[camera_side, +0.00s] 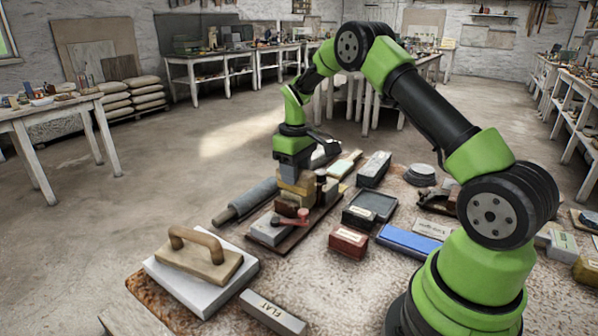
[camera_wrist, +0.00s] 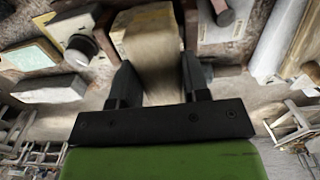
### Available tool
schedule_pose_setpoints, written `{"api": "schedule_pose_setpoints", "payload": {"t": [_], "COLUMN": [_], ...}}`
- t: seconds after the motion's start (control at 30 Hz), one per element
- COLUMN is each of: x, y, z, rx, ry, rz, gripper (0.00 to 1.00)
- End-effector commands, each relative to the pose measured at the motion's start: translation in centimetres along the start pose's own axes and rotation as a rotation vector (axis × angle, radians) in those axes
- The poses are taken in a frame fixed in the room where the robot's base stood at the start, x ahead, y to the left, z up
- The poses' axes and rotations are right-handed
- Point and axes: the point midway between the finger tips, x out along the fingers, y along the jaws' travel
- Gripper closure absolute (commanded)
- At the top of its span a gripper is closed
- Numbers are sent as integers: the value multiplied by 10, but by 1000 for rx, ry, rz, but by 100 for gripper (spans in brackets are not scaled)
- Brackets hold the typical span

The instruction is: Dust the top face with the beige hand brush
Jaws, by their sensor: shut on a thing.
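My gripper (camera_side: 294,163) points down over the middle of the work table. It is shut on a beige block-like thing (camera_side: 298,184), which I take to be the hand brush. In the wrist view, my gripper's two dark fingers (camera_wrist: 158,62) stand either side of this beige thing (camera_wrist: 148,32), whose lower part is blurred. In the side view it sits directly above a clamp-like fixture (camera_side: 270,229) with a red handle, on a dark board. I cannot tell whether the brush touches a face below it. Its bristles and that top face are not clearly visible.
A float with a wooden handle (camera_side: 204,257) lies on a pale slab (camera_side: 180,287) at front left. A grey roller (camera_side: 246,203) lies left of the fixture. A red box (camera_side: 348,241), a dark tray (camera_side: 373,206) and a blue bar (camera_side: 408,243) crowd the right.

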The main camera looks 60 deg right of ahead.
Motion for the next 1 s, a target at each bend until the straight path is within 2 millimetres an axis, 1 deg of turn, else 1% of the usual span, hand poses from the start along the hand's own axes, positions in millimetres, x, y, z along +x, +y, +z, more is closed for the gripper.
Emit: {"api": "schedule_pose_setpoints", "payload": {"t": [0.23, 0.47, 0.73, 1.0], "x": [1, 1, 0, 0], "y": [0, 0, 0, 0], "z": [-11, -11, 6, 16], "rx": [-1, 0, 1, 1], "ry": [1, 0, -2, 0], "rz": [0, 0, -1, -1], "gripper": [77, 77, 77, 77]}}
